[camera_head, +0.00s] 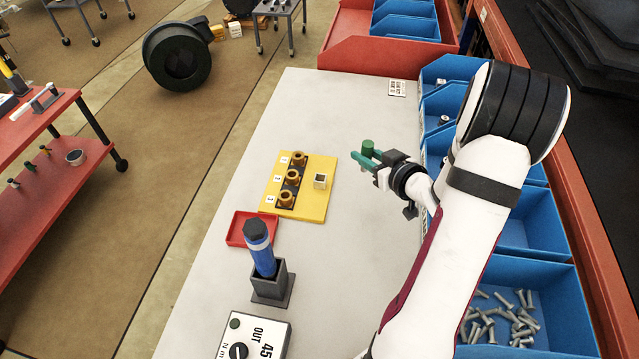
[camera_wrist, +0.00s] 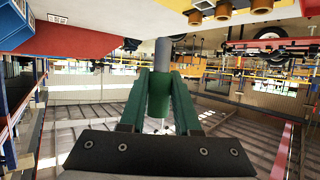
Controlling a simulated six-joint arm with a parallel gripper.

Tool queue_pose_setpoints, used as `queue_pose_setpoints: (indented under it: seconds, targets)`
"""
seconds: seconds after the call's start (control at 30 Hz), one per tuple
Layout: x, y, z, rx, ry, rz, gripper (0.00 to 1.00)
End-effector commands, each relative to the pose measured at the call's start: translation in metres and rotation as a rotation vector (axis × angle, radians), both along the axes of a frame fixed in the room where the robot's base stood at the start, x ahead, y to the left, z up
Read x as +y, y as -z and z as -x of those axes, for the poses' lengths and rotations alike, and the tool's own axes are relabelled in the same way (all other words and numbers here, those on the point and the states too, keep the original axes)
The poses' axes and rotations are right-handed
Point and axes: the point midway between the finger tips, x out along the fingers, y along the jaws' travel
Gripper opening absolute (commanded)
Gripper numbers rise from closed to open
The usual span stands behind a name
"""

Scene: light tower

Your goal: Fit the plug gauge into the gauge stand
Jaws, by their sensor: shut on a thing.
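The plug gauge has a green handle (camera_head: 368,147) and a grey pin; in the wrist view the handle (camera_wrist: 158,95) is between my green fingers and the pin extends toward the table. In the head view the pin is hidden. My gripper (camera_head: 366,157) is shut on the handle, right of the yellow board (camera_head: 311,206) and apart from it. It also shows in the wrist view (camera_wrist: 160,97). A small square socket (camera_head: 320,181), apparently the gauge stand, is on the board's right part. Its inside is too small to make out.
Several brass bushings (camera_head: 292,177) stand in a row on the board. A red tray (camera_head: 248,229), a dark holder (camera_head: 273,285) with a blue tool and a meter box (camera_head: 254,337) are nearer. Blue bins (camera_head: 519,272) line the right. The white table (camera_head: 325,110) is clear beyond the board.

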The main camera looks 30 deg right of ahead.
Motion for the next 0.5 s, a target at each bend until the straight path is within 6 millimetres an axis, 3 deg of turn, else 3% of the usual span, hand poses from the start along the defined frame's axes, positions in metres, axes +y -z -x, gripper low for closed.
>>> queue_pose_setpoints:
  seconds: [0.07,0.33,0.5]
  targets:
    - [0.001,0.004,-0.004,0.001,0.01,-0.003,0.0]
    - [0.044,0.053,-0.072,0.003,0.007,-0.004,0.0]
    - [0.056,0.069,-0.093,0.002,0.012,-0.003,0.0]
